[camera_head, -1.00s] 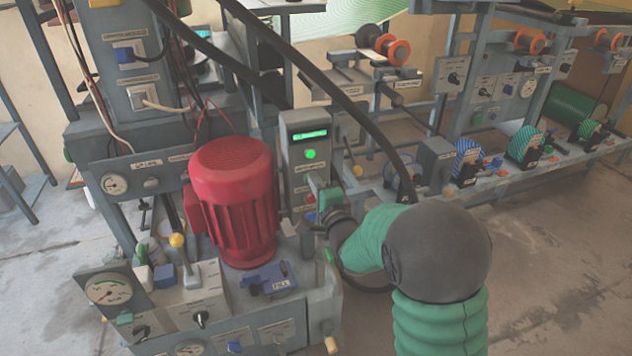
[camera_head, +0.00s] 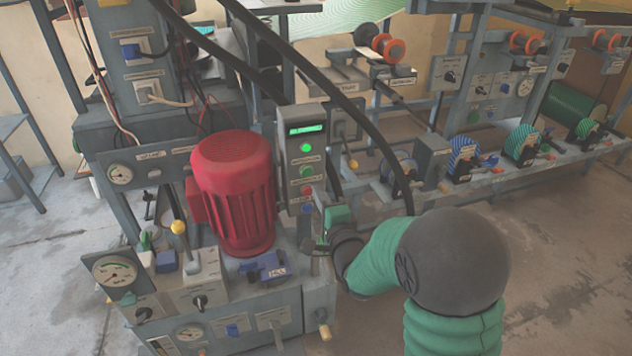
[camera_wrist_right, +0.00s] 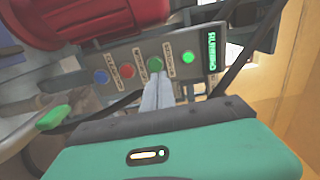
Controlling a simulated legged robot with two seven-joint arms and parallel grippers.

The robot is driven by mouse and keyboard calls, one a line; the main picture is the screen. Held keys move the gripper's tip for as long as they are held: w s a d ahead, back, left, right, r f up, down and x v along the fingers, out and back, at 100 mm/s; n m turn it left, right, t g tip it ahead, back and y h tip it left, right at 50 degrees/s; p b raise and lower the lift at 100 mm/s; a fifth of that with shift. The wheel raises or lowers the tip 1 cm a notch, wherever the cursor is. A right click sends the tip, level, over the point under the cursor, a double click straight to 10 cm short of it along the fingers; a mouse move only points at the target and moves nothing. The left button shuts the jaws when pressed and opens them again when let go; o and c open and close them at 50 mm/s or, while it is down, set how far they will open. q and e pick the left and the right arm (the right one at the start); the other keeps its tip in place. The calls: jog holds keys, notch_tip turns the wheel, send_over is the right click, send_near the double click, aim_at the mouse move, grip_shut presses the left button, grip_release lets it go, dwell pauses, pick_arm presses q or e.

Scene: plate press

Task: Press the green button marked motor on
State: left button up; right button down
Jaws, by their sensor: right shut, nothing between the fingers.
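The green button (camera_head: 307,171) is on a grey upright control panel (camera_head: 289,160), below a lit green lamp (camera_head: 306,147) and a green display (camera_head: 306,129). Its label is too small to read. In the right wrist view the green button (camera_wrist_right: 155,65) lies between a red button (camera_wrist_right: 126,70) and the lit lamp. My right gripper (camera_wrist_right: 157,78) is shut and empty, its fingertips close to the green button in that view; contact cannot be told. In the head view its green body (camera_head: 338,215) is low at the panel's right; its fingertips are hard to make out. My left gripper is out of view.
A red motor (camera_head: 233,185) stands just left of the panel. A blue button (camera_wrist_right: 101,76) is beyond the red one. A bench with gauges and levers (camera_head: 200,300) fills the lower left. Floor at right is clear.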

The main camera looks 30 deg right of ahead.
jog(key=b+v, duration=0.5)
jog(key=shift+s+r, duration=0.1)
jog(key=shift+s, duration=0.2)
dwell(0.5)
jog(key=s+a+f+n+g+y+p, duration=0.3)
jog(key=s+a+f+n+g+p, duration=0.25)
jog(key=a+f+n+g, duration=0.4)
jog(key=s+a+f+n+g+y+p, duration=0.1)
jog(key=s+a+f+n+g+p, duration=0.15)
jog(key=s+n, duration=0.35)
jog(key=s+a+f+n+g+p, duration=0.1)
jog(key=s+a+n+g+p, duration=0.15)
jog(key=s+n, duration=0.35)
notch_tip(320, 180, up, 36)
jog(key=d+p, duration=0.1)
jog(key=p, duration=3.4)
jog(key=shift+w+d+m+p, duration=0.15)
jog(key=shift+w+m+p, duration=0.05)
jog(key=shift+m+p, duration=0.2)
